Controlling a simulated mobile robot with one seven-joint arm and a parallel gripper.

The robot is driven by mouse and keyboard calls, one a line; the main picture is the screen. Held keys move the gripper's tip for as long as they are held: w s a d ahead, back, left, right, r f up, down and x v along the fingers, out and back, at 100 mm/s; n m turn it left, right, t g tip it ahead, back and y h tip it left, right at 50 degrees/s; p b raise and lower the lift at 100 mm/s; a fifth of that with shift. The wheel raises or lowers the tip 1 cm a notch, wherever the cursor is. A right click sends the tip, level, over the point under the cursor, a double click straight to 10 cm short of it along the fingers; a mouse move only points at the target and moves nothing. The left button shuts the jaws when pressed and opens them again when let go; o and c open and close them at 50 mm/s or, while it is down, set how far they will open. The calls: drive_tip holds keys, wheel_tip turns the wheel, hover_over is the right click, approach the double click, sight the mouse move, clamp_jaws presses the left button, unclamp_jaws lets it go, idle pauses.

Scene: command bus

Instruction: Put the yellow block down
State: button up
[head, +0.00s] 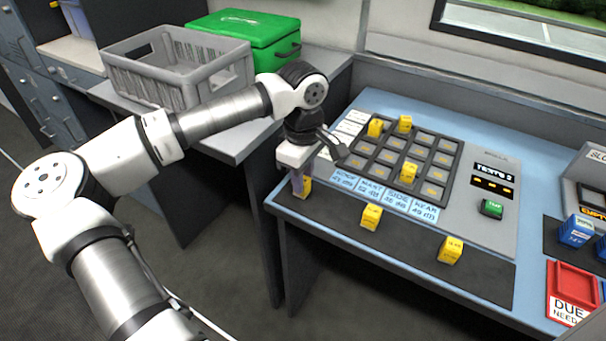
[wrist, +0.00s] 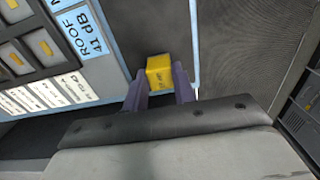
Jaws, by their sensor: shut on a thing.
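My gripper (head: 300,184) points down over the left end of the dark strip along the front of the blue desk. It is shut on a yellow block (head: 306,187), which also shows between the two fingers in the wrist view (wrist: 159,72). The fingers (wrist: 160,90) stand on either side of the block. I cannot tell whether its underside touches the strip. Two more yellow blocks stand on the strip to the right, one near (head: 371,217) and one farther right (head: 450,250). Other yellow blocks stand on the grid board, two at its back (head: 375,127) and one near its middle (head: 409,171).
Blue labels (head: 385,198) lie between the grid board (head: 437,201) and the dark strip (head: 410,236). A grey crate (head: 205,80) and a green box (head: 250,35) stand on the counter behind my arm. A red tray (head: 573,285) and blue blocks (head: 577,230) are at the right. The strip is clear between the blocks.

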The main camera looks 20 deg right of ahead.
drive_tip(key=shift+f, duration=0.2)
drive_tip(key=o, duration=1)
drive_tip(key=shift+r, duration=0.1)
drive_tip(key=shift+r, duration=0.1)
